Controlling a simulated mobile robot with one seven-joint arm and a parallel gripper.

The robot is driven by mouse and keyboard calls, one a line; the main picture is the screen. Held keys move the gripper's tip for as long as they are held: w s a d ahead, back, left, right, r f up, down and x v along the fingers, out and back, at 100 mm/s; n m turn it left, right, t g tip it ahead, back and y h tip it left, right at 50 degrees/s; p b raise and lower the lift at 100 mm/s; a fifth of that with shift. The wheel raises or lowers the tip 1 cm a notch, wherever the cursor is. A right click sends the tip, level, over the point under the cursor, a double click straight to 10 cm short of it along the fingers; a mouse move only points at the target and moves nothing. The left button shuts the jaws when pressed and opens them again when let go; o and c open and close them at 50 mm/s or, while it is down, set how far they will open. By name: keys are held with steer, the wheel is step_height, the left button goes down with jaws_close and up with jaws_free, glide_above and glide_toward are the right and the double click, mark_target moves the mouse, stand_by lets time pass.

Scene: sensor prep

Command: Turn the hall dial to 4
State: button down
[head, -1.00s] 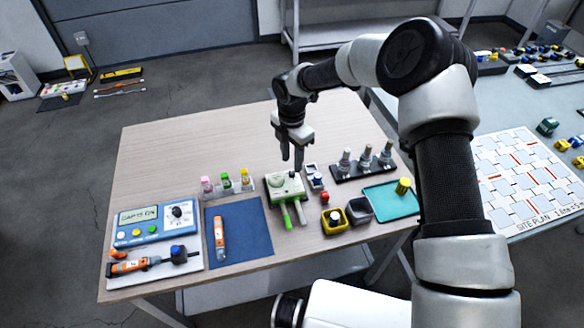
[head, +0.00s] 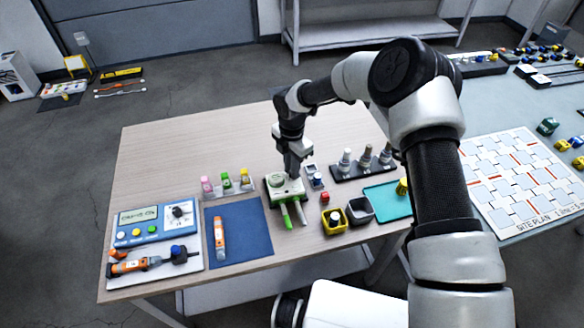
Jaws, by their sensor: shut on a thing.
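A blue panel (head: 150,227) with a screen and black knob lies at left, beside a blue mat (head: 240,240). Small coloured bottles (head: 227,184) stand left of the device.

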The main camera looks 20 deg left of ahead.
steer(key=shift+m, duration=0.3)
steer(key=shift+f+m+b, duration=0.1)
steer(key=shift+m+b, duration=0.8)
steer(key=shift+b, duration=0.05)
steer(key=m+b, duration=0.2)
steer(key=m, duration=0.2)
steer(key=shift+m, duration=0.3)
steer(key=m+b, duration=0.1)
steer(key=m, duration=0.2)
steer(key=shift+m+b, duration=0.3)
steer(key=shift+b, duration=0.1)
steer(key=m+b, duration=0.1)
steer(key=m, duration=0.2)
steer(key=shift+m, duration=0.3)
steer(key=m+b, duration=0.1)
steer(key=m, duration=0.5)
steer(key=m+b, duration=0.1)
steer(key=m, duration=0.5)
steer(key=shift+m, duration=0.4)
